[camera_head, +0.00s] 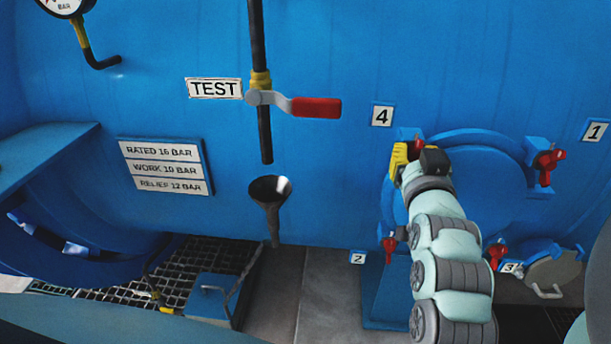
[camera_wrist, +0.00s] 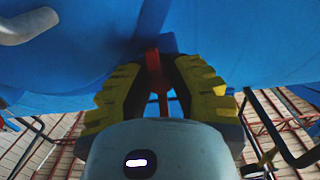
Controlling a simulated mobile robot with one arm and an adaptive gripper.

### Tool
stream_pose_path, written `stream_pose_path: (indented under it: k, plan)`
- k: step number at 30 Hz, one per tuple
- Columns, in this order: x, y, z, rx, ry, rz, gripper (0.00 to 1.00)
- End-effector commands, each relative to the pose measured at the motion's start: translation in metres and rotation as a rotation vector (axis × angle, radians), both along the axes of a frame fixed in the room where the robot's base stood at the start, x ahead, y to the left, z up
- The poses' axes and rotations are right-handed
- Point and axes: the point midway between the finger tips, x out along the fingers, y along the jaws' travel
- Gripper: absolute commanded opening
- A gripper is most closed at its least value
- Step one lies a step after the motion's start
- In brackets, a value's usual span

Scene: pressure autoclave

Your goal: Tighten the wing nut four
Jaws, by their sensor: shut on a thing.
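Wing nut four (camera_head: 418,135) is red and sits at the upper left of the round blue hatch (camera_head: 468,140), just below the "4" label (camera_head: 382,116). My gripper (camera_head: 418,158) is at this nut and hides most of it in the head view. In the wrist view my gripper (camera_wrist: 159,75) has its black and yellow fingers on both sides of the red wing nut (camera_wrist: 154,65), shut on it. The nut's threads and seat are hidden, so I cannot tell how tight it is.
Other red wing nuts sit at the hatch's upper right (camera_head: 547,165), lower left (camera_head: 389,248) and lower right (camera_head: 496,254). A red-handled valve (camera_head: 315,107) and a funnel (camera_head: 270,190) stand left of my gripper. Bare blue wall lies between the funnel and the hatch.

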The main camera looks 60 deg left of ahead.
Motion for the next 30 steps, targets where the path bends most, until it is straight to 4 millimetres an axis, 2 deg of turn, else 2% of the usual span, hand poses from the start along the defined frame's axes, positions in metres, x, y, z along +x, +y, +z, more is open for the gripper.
stream_pose_path:
  k: [4, 5, 13, 30]
  plan:
    - [-0.0004, 0.0005, -0.0037, -0.008, 0.007, 0.002, 0.00]
    - [-0.0004, 0.0005, -0.0037, -0.008, 0.007, 0.002, 0.25]
    - [-0.0002, 0.0003, -0.0017, -0.004, 0.002, 0.001, 0.53]
    - [-0.0002, 0.0001, -0.0004, -0.029, -0.033, 0.001, 0.53]
